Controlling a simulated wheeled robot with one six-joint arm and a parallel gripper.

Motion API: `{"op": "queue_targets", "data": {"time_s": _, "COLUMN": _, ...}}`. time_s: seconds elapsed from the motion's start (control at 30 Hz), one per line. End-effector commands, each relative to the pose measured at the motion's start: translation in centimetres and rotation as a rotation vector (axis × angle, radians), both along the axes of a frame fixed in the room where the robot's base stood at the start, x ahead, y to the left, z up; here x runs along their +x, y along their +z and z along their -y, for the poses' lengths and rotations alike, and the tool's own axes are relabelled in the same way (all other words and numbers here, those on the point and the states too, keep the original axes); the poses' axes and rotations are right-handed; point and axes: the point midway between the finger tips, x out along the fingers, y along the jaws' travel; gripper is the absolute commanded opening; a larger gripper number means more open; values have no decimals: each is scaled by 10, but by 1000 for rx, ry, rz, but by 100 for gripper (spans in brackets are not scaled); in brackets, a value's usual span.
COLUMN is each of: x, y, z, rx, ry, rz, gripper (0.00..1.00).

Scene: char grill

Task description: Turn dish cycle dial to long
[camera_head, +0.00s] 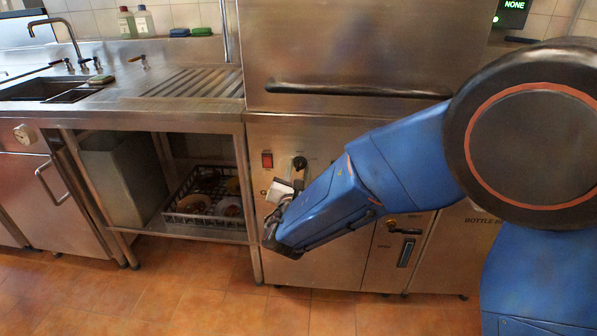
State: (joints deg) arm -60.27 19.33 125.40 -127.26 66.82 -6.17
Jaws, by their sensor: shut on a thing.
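A steel dishwasher front panel (340,150) stands in the middle, below a hood with a long dark handle. A round black dial (299,163) shows on it, right of a red switch. My gripper (283,190) is at the panel, just below and left of that dial. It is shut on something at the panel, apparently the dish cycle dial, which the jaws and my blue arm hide. The dial's pointer and the cycle marks cannot be read.
A black dish rack (205,205) with dishes sits on the shelf left of the machine. A sink (55,90) and ribbed drainboard (195,82) are above left. A wall display (512,8) reads NONE. The tiled floor (130,300) in front is clear.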

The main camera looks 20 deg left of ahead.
Motion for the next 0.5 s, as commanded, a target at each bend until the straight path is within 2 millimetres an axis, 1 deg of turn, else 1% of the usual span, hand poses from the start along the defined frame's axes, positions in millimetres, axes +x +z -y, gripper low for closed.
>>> {"op": "queue_targets", "data": {"time_s": 0.5, "x": 0, "y": 0, "z": 0, "rx": 472, "ry": -1, "rz": -112, "gripper": 8}}
